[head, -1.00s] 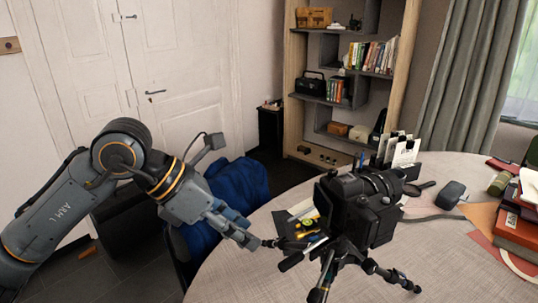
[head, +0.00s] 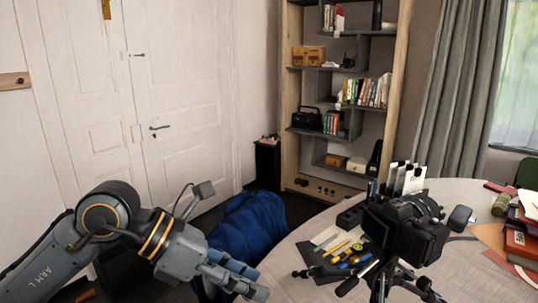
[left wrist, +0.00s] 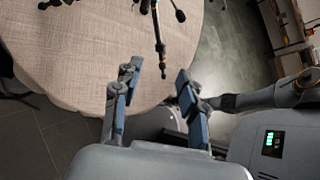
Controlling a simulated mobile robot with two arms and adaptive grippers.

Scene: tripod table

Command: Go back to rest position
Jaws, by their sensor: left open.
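My left gripper (head: 258,282) is in the lower middle of the head view, its fingers apart with nothing between them. It is just left of the table's near left edge. A black camera (head: 405,230) on a small black tripod stands on the round table (head: 305,285), right of the gripper and apart from it. In the left wrist view the two fingers (left wrist: 157,78) are spread, with the table (left wrist: 70,45) behind and a tripod leg (left wrist: 158,45) beyond them. My right gripper is in neither view.
A blue cloth-like item (head: 245,232) is behind the gripper, beside the table. Tools (head: 345,250), a card holder (head: 403,180) and books (head: 522,235) are on the table. A shelf (head: 293,120) stands behind. The floor by the white door (head: 180,90) looks clear.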

